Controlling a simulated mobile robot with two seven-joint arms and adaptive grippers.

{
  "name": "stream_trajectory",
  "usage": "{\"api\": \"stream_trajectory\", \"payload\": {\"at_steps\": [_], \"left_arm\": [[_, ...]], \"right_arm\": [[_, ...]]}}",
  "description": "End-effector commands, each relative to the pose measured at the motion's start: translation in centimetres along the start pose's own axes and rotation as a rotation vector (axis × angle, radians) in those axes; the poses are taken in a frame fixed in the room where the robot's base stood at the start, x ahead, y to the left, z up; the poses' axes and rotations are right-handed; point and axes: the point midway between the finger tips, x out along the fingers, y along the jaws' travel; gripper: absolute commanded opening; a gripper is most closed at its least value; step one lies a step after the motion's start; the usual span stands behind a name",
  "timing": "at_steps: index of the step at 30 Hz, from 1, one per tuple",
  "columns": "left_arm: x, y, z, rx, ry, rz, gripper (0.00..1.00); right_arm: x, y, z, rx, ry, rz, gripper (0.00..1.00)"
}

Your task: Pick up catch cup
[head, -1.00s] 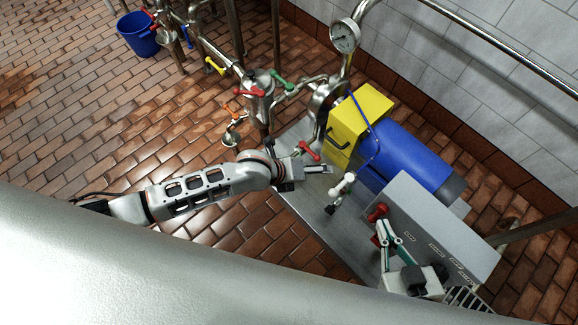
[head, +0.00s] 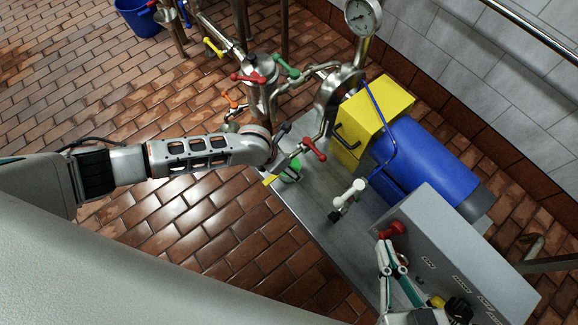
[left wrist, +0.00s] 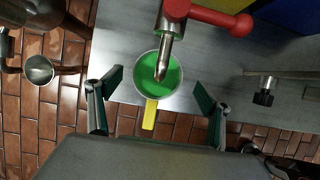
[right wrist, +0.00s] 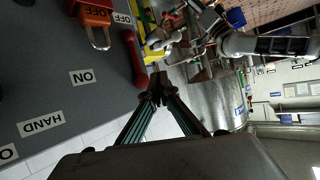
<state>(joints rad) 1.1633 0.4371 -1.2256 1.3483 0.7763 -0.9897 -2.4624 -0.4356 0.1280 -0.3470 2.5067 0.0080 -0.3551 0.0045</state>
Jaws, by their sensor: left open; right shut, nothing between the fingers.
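The catch cup (left wrist: 172,76) is a round metal cup with green inside and a yellow handle (left wrist: 149,114). It stands on the grey metal bench under a spout that covers part of it. In the head view, the cup (head: 292,172) shows partly behind my left gripper (head: 284,158). In the left wrist view, my left gripper (left wrist: 158,84) is open, one finger on each side of the cup and handle, with gaps to both. My right gripper (head: 389,243) is shut and empty beside the red switch knob (head: 393,230); it also shows in the right wrist view (right wrist: 158,86).
A red-handled tap (head: 314,149) stands right above the cup. A white-handled valve (head: 348,193) is to its right. A yellow box (head: 372,112), blue motor (head: 428,155) and grey control box (head: 465,255) line the bench. Open brick floor lies left.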

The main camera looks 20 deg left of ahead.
Motion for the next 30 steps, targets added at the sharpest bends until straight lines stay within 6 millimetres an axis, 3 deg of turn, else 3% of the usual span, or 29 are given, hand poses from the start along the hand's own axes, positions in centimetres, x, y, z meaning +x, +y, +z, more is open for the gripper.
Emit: {"api": "stream_trajectory", "payload": {"at_steps": [1, 6, 17, 23, 30], "left_arm": [[1.5, -0.2, -1.1, -0.005, 0.012, -0.007, 0.79], [3.8, 0.0, -1.3, -0.004, 0.010, -0.006, 0.79], [4.0, 0.4, -0.4, -0.001, -0.001, 0.000, 0.79], [4.0, 0.4, -0.5, -0.001, 0.000, 0.000, 0.28], [4.0, 0.4, -0.5, -0.002, 0.000, 0.000, 0.24]], "right_arm": [[0.1, -0.5, 0.8, 0.035, -0.008, -0.007, 0.00], [0.3, -2.5, 1.6, 0.177, 0.004, -0.035, 0.00], [0.4, -3.1, 1.1, 0.227, 0.022, -0.045, 0.00], [0.4, -3.0, 1.1, 0.226, 0.022, -0.044, 0.00], [0.4, -3.0, 1.1, 0.225, 0.022, -0.044, 0.00]]}}
